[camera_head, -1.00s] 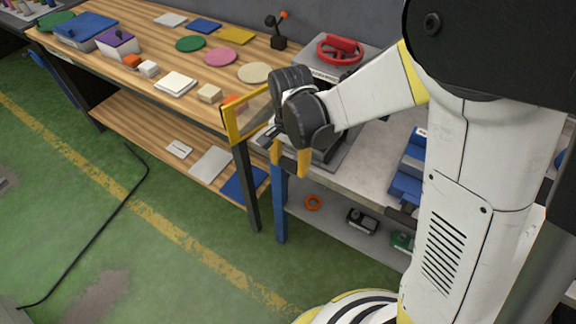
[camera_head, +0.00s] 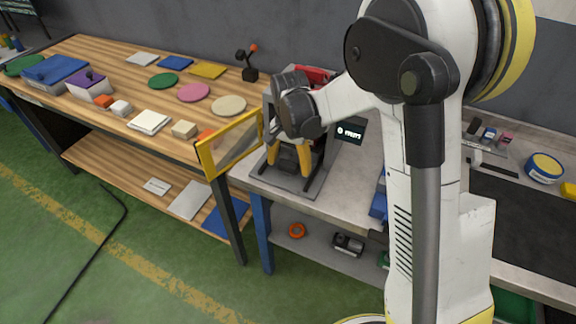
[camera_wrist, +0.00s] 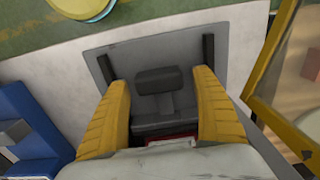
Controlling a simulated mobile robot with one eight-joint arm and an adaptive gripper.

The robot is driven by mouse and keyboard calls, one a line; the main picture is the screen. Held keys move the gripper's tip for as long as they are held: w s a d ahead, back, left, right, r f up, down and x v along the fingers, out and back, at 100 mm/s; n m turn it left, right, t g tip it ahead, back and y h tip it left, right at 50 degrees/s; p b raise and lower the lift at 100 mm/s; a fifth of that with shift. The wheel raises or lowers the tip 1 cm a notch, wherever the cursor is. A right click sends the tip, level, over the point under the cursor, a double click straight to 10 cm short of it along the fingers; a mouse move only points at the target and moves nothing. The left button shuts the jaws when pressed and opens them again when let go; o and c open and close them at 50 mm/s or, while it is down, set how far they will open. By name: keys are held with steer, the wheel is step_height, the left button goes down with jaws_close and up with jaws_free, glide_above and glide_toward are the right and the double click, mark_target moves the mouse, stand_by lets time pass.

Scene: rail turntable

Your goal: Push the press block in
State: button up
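The press block, as far as I can tell, is the dark grey block (camera_wrist: 158,80) on a grey base plate (camera_wrist: 225,35) with a dark rail on each side. My gripper (camera_wrist: 161,82) is above the plate with its two yellow fingers spread, one on each side of the block. Gaps show between fingers and block in the wrist view. In the head view my gripper (camera_head: 289,160) points down over the fixture, and its fingers and wrist hide most of the block. A red part (camera_wrist: 172,141) shows behind the block, mostly hidden by my gripper.
A yellow-framed clear panel (camera_head: 205,160) stands open close to the left of my gripper. A small dark display (camera_head: 350,131) is right of it. Blue parts (camera_wrist: 28,122) lie on the bench to the side. The wooden table (camera_head: 120,75) holds several discs and blocks.

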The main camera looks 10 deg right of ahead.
steer(key=shift+s+r, duration=0.1)
step_height(320, 180, up, 12)
stand_by(0.5)
stand_by(0.4)
steer(key=s+d+r+n+t, duration=0.2)
steer(key=s+n+t, duration=0.1)
steer(key=s, duration=0.7)
steer(key=s+d+r+n+t, duration=0.2)
steer(key=s+d+n+t, duration=0.1)
steer(key=s, duration=0.7)
steer(key=shift+s+d+n+t, duration=0.25)
steer(key=shift+s+n+t, duration=0.15)
steer(key=shift+n+t, duration=0.3)
